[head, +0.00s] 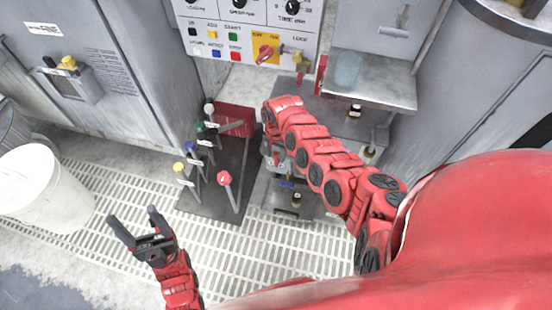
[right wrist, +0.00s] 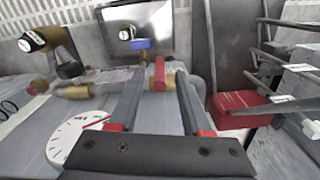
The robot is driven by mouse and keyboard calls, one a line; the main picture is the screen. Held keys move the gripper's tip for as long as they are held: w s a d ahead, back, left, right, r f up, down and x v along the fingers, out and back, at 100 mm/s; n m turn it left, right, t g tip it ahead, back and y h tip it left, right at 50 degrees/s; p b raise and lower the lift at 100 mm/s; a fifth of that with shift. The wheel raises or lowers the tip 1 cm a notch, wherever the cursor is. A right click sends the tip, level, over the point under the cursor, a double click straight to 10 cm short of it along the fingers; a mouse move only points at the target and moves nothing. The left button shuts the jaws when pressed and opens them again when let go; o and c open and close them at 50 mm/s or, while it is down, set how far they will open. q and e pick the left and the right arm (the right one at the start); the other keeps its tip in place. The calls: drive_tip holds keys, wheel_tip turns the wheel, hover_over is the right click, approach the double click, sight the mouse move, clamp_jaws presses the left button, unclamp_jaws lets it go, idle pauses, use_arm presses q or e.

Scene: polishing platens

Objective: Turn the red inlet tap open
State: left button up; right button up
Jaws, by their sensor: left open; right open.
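The red inlet tap (right wrist: 160,73) is a small red handle on a horizontal pipe with brass fittings, seen in the right wrist view. My right gripper (right wrist: 157,84) is open, with one finger to each side of the red handle in the picture. I cannot tell whether the fingers touch it. In the head view the right arm reaches down over the pipework and hides most of that gripper and the tap. My left gripper (head: 135,221) is open and empty over the grated floor.
A blue tap (right wrist: 140,44) sits beyond the red one. A dial gauge (right wrist: 72,136) is close at the lower left. A red box (right wrist: 238,108) is to the right. Coloured levers, including a red-knobbed one (head: 224,178), stand left of the right arm. A white bucket (head: 42,190) is far left.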

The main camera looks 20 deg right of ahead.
drive_tip(key=shift+f, duration=0.75)
clamp_jaws()
idle(0.9)
